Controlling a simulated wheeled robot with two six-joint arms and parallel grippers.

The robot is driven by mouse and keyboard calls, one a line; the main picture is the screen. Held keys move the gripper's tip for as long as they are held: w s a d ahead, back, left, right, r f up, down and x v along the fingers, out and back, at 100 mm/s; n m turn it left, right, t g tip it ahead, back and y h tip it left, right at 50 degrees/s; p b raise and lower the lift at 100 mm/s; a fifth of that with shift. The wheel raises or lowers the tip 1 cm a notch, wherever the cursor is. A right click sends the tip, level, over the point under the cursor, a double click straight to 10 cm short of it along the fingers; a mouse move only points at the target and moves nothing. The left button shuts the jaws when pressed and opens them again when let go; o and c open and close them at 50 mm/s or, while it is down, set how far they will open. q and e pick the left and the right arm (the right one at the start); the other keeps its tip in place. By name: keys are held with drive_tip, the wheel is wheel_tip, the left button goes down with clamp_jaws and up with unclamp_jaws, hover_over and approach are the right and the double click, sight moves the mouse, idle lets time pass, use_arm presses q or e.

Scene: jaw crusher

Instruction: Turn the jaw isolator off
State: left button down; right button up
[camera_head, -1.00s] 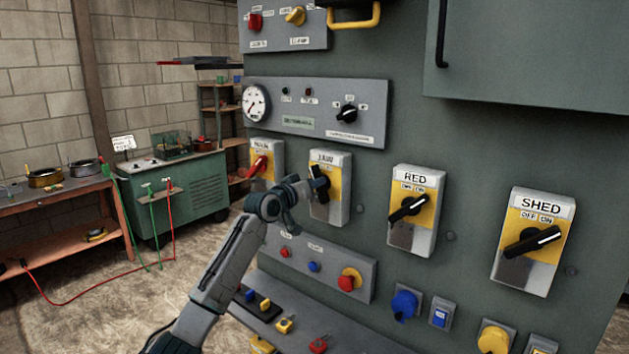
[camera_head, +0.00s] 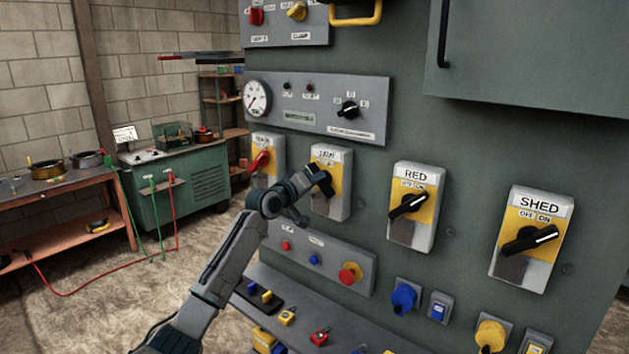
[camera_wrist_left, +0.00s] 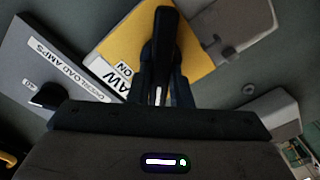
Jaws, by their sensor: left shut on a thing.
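The jaw isolator (camera_head: 333,207) is a white and yellow switch box on the green panel, second from the left in its row. In the left wrist view, the handle (camera_wrist_left: 161,40) stands between the two fingers (camera_wrist_left: 160,72) against the yellow plate (camera_wrist_left: 128,42), where "AW" and "ON" can be read. The "OFF" mark is hidden, so I cannot tell the exact position. My right gripper is not in view.
The main isolator (camera_head: 267,148) with a red handle is close on the left. A gauge panel (camera_head: 372,90) sits above; a button box (camera_head: 330,262) sits below.

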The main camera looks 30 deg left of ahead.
use_arm(q)
drive_tip(key=c, duration=1.3)
unclamp_jaws()
drive_tip(key=shift+s+a+b, duration=0.15)
drive_tip(key=shift+s+b, duration=0.6)
drive_tip(key=shift+s, duration=1.05)
drive_tip(key=shift+s+a+b, duration=0.15)
drive_tip(key=shift+s+b, duration=0.55)
drive_tip(key=shift+s, duration=1.1)
drive_tip(key=shift+s+a+b, duration=0.15)
drive_tip(key=shift+s+b, duration=0.6)
drive_tip(key=shift+s, duration=1.05)
